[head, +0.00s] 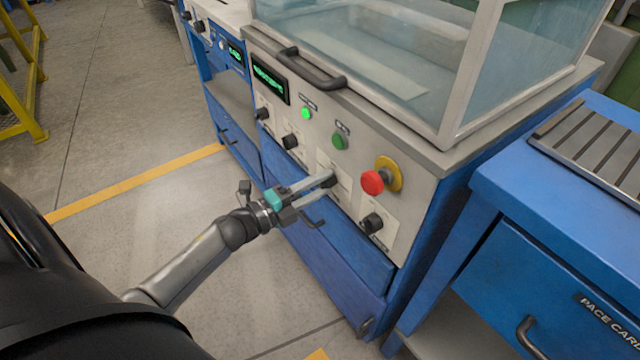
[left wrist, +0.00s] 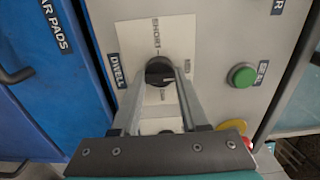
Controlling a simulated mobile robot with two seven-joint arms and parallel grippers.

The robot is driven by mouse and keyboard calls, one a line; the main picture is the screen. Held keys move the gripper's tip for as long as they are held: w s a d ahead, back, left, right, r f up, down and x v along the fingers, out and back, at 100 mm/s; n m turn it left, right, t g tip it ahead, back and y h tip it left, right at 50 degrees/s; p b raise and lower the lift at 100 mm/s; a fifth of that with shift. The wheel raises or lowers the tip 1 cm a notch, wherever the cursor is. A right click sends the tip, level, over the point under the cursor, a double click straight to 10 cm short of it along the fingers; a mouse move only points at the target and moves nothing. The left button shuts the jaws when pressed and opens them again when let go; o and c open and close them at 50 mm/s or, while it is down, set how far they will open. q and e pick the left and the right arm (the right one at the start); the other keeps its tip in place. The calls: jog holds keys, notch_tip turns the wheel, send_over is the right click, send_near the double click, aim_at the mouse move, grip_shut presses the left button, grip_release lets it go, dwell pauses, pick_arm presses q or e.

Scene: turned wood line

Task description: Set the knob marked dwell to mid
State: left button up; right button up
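The dwell knob (left wrist: 160,72) is a round black knob on a white plate. The DWELL label (left wrist: 117,70) is left of it in the left wrist view, and the word SHORT shows above it. A small light mark shows on the knob's lower right. The other position words are partly hidden by my fingers. My left gripper (head: 328,182) reaches the panel from the left, and its two fingers stand on either side of the knob, seemingly touching it. My right gripper is not in view.
More black knobs (head: 290,141) sit on the grey panel. A red stop button (head: 373,182) on a yellow base is just right of my gripper. Green buttons (head: 340,142) are above. Blue drawers (head: 345,250) with handles are below. Open floor lies left.

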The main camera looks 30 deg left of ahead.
pick_arm(q)
jog(key=o, duration=0.5)
jog(key=shift+c, duration=0.2)
jog(key=shift+s, duration=0.1)
jog(key=shift+s+a, duration=0.2)
jog(key=shift+s, duration=0.15)
jog(key=p+v, duration=0.3)
jog(key=v, duration=1.1)
jog(key=shift+s, duration=0.15)
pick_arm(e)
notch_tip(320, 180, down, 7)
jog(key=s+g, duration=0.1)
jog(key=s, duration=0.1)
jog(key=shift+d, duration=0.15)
pick_arm(q)
jog(key=shift+f+p, duration=0.1)
jog(key=shift+p, duration=0.2)
